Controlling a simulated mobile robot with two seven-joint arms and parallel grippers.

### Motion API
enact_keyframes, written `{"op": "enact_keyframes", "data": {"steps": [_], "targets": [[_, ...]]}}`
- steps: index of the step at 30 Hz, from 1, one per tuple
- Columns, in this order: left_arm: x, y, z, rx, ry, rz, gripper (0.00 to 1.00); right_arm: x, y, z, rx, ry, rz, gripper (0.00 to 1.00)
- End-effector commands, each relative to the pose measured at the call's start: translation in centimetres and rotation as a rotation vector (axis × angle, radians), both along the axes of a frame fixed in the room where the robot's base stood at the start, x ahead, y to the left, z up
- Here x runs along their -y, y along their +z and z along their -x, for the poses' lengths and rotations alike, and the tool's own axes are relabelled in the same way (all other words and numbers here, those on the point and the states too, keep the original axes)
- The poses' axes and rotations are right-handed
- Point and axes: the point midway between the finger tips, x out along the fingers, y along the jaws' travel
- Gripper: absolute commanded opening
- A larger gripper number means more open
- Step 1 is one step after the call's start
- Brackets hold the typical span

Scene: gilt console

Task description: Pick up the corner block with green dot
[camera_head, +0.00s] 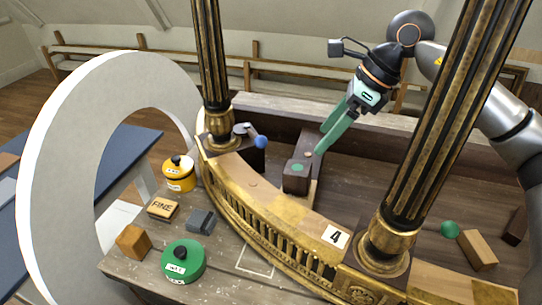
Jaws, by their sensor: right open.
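The corner block (295,184) is a dark brown block with a green dot on its top face. It sits behind the gilt railing, near the middle of the view, at the front end of a dark wooden piece. My right gripper (320,141) comes in from the upper right with two teal fingers pointing down and left. It is open, and its fingertips are above and behind the block, apart from the green dot. I cannot tell the exact height of the fingertips. My left gripper is not in view.
Two gilt-and-black columns (211,60) (445,120) flank the block. A blue ball (261,142) is left of it. A green ball (450,229) and wooden block (477,250) lie right. Yellow (179,181) and green (184,269) canisters stand in front. A large white ring (50,150) fills the left.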

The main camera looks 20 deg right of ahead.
Motion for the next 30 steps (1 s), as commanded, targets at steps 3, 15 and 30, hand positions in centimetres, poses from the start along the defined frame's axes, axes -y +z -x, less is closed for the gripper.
{"op": "enact_keyframes", "data": {"steps": [3, 15, 30], "targets": [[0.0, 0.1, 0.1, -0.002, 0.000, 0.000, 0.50, 0.8, -1.2, 0.9, -0.056, -0.012, 0.047, 0.85], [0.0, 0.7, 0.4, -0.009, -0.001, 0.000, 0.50, -1.3, -7.1, 0.0, -0.072, -0.013, 0.057, 0.85], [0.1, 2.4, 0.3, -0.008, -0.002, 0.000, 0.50, -3.8, -11.8, -1.5, -0.070, -0.014, 0.055, 0.85]]}}
